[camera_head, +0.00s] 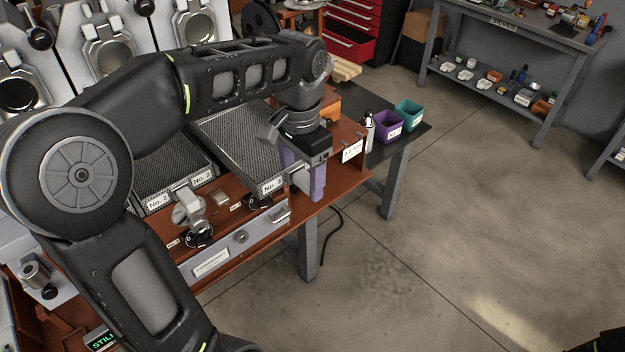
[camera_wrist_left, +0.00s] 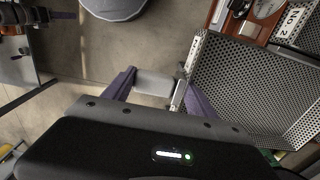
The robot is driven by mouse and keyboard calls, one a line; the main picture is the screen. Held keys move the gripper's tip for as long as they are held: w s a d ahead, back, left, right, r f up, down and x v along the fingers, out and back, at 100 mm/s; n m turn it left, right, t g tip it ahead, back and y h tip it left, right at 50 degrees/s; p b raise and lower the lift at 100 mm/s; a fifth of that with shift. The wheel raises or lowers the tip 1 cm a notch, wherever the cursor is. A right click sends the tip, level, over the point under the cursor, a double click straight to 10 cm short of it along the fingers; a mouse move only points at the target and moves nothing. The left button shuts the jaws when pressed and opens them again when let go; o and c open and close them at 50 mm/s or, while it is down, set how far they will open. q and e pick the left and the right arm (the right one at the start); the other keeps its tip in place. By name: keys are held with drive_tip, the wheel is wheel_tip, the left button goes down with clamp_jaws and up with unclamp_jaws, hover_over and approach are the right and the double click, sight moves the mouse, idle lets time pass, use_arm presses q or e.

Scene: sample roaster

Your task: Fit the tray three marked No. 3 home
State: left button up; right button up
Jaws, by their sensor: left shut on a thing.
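The tray marked No. 2 (camera_head: 172,165) sits to the left, partly behind my arm. My left arm hides the back of both trays. My right gripper is not in view.
A spray bottle (camera_head: 368,134), a purple bin (camera_head: 388,126) and a teal bin (camera_head: 408,114) stand on a dark table to the right. Open floor lies on the right.

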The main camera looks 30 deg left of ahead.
sight(290, 166)
use_arm(q)
drive_tip(key=a, duration=0.1)
drive_tip(key=w+a, duration=0.1)
drive_tip(key=a, duration=0.1)
drive_tip(key=shift+a+p, duration=0.25)
drive_tip(key=shift+p, duration=0.15)
drive_tip(key=shift+w+f+b, duration=0.1)
drive_tip(key=shift+f+b, duration=0.4)
drive_tip(key=shift+f, duration=0.35)
drive_tip(key=shift+f+b, duration=0.65)
drive_tip(key=shift+f, duration=0.45)
idle(0.5)
drive_tip(key=shift+f+b, duration=0.2)
drive_tip(key=shift+b, duration=0.1)
drive_tip(key=shift+a, duration=0.1)
